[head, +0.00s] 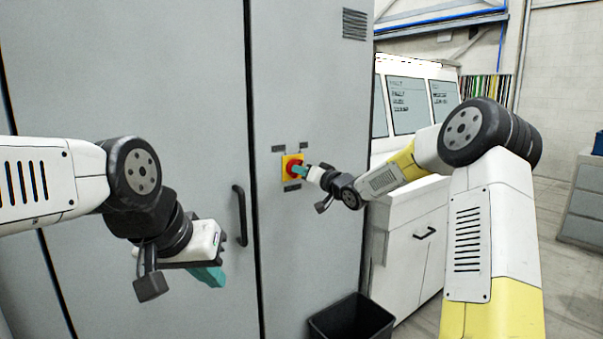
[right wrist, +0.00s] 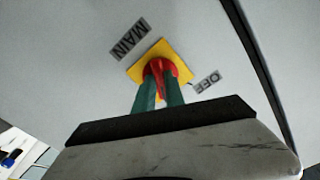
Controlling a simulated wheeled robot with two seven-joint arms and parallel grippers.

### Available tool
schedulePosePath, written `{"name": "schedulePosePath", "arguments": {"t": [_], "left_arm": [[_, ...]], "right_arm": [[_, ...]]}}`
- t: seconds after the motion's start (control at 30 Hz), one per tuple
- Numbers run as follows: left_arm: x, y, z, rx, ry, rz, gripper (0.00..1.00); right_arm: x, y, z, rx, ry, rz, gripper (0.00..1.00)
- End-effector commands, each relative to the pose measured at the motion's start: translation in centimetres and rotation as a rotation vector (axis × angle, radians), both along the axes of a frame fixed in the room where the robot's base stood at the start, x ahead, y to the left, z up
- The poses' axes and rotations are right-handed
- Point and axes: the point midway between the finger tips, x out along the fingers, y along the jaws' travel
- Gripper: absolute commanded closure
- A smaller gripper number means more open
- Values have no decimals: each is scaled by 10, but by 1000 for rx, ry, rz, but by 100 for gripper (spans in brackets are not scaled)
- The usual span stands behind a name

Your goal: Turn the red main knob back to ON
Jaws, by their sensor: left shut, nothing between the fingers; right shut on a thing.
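The red main knob (right wrist: 160,68) sits on a yellow square plate (right wrist: 174,54) on the grey cabinet door; in the head view the knob (head: 291,168) is partly behind my right gripper. My right gripper (head: 298,171) reaches it from the right, its green fingers (right wrist: 158,92) shut on the knob's red grip. A MAIN label (right wrist: 130,37) and an OFF label (right wrist: 208,82) sit on opposite sides of the plate. My left gripper (head: 211,277) is shut and empty, in front of the cabinet at lower left, apart from the knob.
The tall grey cabinet (head: 190,60) fills the left and middle, with a black door handle (head: 240,215) between my grippers. A black bin (head: 352,318) stands on the floor below. A white console (head: 412,235) with panels stands to the right.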

Motion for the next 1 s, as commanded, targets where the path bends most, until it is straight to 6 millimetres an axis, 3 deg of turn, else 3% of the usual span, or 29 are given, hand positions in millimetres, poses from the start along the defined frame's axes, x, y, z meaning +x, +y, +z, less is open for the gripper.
{"name": "schedulePosePath", "arguments": {"t": [0.63, 0.67, 0.77, 1.0], "left_arm": [[0, 0, 0, 0, 0, 0, 100], [0, 0, 0, 0, 0, 0, 100], [0, 0, 0, 0, 0, 0, 100], [0, 0, 0, 0, 0, 0, 100]], "right_arm": [[0, -1, -1, 42, 32, -2, 100], [0, -1, -1, 43, 32, -1, 82], [0, -1, -1, 43, 32, -1, 64], [0, 0, 0, 41, 30, -1, 64]]}}
